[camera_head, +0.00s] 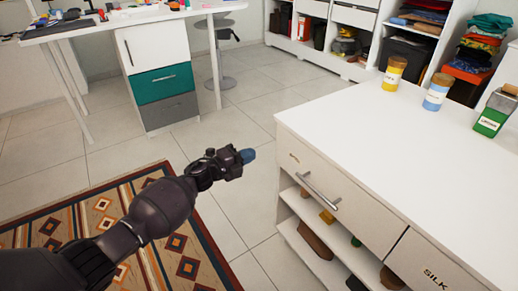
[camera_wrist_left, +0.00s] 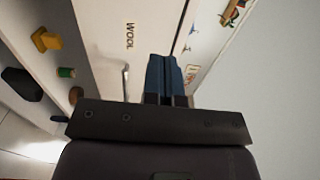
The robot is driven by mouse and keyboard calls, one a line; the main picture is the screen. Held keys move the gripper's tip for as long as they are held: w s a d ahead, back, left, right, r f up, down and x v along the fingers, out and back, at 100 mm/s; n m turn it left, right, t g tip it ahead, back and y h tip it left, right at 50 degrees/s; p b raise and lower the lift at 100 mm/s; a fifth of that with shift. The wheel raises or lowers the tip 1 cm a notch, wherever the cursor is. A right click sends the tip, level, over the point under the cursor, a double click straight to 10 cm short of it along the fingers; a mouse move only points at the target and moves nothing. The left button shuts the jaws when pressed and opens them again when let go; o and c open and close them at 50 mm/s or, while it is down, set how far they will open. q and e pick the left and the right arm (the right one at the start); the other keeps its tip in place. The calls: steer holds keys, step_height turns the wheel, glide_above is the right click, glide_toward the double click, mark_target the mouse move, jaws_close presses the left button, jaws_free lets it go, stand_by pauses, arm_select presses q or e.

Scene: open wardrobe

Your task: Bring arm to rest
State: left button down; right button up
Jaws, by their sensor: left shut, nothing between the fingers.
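My left arm comes in from the left in the head view and reaches over the rug. Its gripper (camera_head: 247,156) is shut and empty, with blue fingertips, in the air to the left of the white drawer cabinet (camera_head: 430,130). In the left wrist view the blue fingers (camera_wrist_left: 165,75) are pressed together, with the cabinet front and its drawer label "WOOL" beyond them. The metal drawer handle (camera_head: 318,190) is to the right of the gripper and apart from it in the head view. My right gripper is not in view.
A yellow jar (camera_head: 394,75), a blue jar (camera_head: 437,92) and a green container (camera_head: 494,114) stand on the cabinet top. Open shelves below the drawers hold small items. A white desk (camera_head: 130,22) stands at the back left. Tiled floor is clear between desk and cabinet.

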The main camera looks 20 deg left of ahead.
arm_select(q)
steer(key=s+a+r+n+g+y+p, duration=0.1)
steer(key=s+n+y+p, duration=0.4)
steer(key=s+n, duration=0.7)
steer(key=s+a+r+n+g+y+p, duration=0.1)
steer(key=s+n+y+p, duration=0.5)
steer(key=s, duration=3.4)
steer(key=shift+a+r+n+g+p, duration=0.5)
steer(key=shift+a+n+p, duration=0.95)
steer(key=shift+n, duration=1.75)
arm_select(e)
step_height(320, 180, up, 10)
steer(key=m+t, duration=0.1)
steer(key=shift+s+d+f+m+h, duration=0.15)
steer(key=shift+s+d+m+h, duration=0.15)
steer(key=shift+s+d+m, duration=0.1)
arm_select(q)
steer(key=shift+d+f, duration=0.15)
steer(key=shift+d, duration=0.15)
